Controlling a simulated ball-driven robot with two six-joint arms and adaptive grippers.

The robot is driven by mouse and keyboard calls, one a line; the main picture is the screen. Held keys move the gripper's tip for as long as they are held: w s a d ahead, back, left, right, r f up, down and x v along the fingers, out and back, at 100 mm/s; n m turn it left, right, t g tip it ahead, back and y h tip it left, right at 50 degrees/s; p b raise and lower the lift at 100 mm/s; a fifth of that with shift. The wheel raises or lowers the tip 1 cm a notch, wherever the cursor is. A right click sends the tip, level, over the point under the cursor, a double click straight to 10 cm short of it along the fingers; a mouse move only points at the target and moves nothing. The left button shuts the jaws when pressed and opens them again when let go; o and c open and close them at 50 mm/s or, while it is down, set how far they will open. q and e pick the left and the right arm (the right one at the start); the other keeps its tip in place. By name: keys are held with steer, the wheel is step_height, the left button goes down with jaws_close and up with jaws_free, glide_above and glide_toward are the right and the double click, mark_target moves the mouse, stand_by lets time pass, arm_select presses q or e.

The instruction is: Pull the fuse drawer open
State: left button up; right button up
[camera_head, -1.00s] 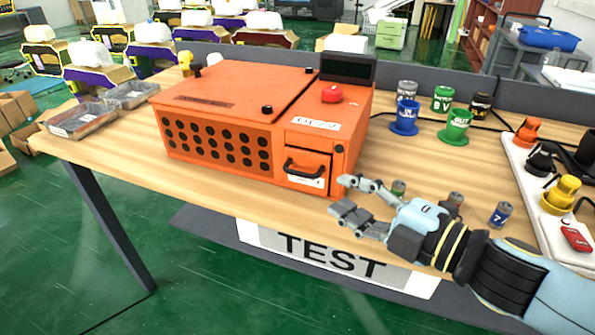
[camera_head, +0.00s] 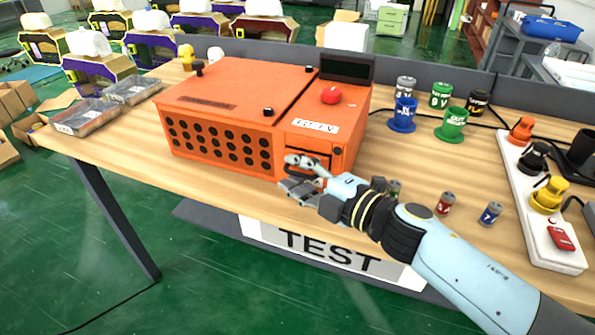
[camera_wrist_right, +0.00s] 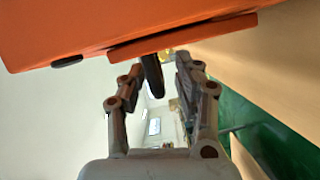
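The fuse drawer (camera_head: 304,148) is set low in the front right part of the orange box; its orange front also shows in the right wrist view (camera_wrist_right: 185,36). Its black handle (camera_wrist_right: 152,76) sticks out from that front. My right gripper (camera_head: 297,175) is at the drawer front and hides most of it in the head view. In the right wrist view my right gripper (camera_wrist_right: 160,80) is open. Its fingers stand on either side of the handle, with a visible gap at the right finger. The drawer looks closed. My left gripper is not in view.
The orange box (camera_head: 225,110) stands on the wooden table (camera_head: 440,175). A white power strip (camera_head: 553,250) lies further right. Clear trays (camera_head: 85,117) sit at the left.

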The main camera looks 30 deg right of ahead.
jaws_close()
steer(key=s+a+p, duration=0.2)
steer(key=s+a, duration=0.5)
steer(key=a, duration=0.1)
steer(key=shift+s+a+f, duration=0.15)
steer(key=shift+a, duration=0.05)
steer(key=shift+c, duration=0.4)
jaws_free()
steer(key=shift+o, duration=0.4)
steer(key=shift+d, duration=0.1)
